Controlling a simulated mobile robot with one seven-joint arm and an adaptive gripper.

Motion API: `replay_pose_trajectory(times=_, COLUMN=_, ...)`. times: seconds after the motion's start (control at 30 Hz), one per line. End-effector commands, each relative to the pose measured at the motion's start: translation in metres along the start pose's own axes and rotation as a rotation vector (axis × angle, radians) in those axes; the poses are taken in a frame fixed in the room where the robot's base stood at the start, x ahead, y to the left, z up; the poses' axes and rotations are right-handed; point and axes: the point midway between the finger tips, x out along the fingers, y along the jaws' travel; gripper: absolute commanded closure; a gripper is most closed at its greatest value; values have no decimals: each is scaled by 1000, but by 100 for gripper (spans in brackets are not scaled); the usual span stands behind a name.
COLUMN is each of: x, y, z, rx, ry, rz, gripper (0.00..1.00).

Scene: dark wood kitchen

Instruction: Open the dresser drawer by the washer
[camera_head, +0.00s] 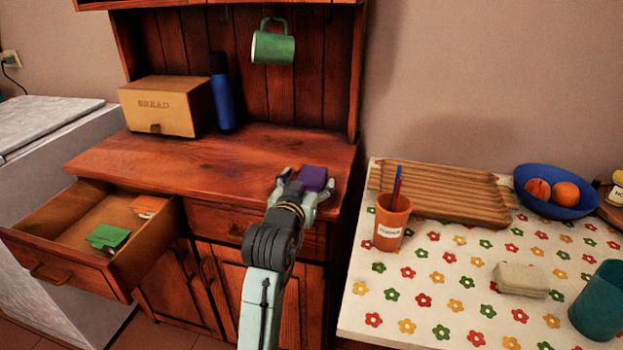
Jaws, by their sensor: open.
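The dresser (225,160) is dark reddish wood. Its left drawer (55,262), beside the white washer (50,165) at the far left, is pulled well out. A green item (107,236) and an orange item (148,205) lie inside it. The dresser's right drawer (222,224) is shut and partly hidden by my arm. My gripper (305,186) is open over the right part of the dresser top. A purple block (313,178) shows at its fingers; I cannot tell whether they touch it.
A bread box (160,107) and a blue bottle (222,95) stand at the back of the dresser top. A green mug (272,46) hangs above. The flowered table (440,290) at right holds an orange cup (391,222), a wooden tray (440,190) and a blue bowl (550,200).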

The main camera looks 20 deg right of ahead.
Motion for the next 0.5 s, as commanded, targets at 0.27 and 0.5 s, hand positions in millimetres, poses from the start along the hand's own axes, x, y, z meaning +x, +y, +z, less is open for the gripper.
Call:
replay_pose_trajectory(times=0.27, x=31, y=1, z=0, rx=-1, ry=-1, rz=0, gripper=27)
replay_pose_trajectory(times=0.5, x=31, y=1, z=0, rx=0, ry=0, rz=0, gripper=29)
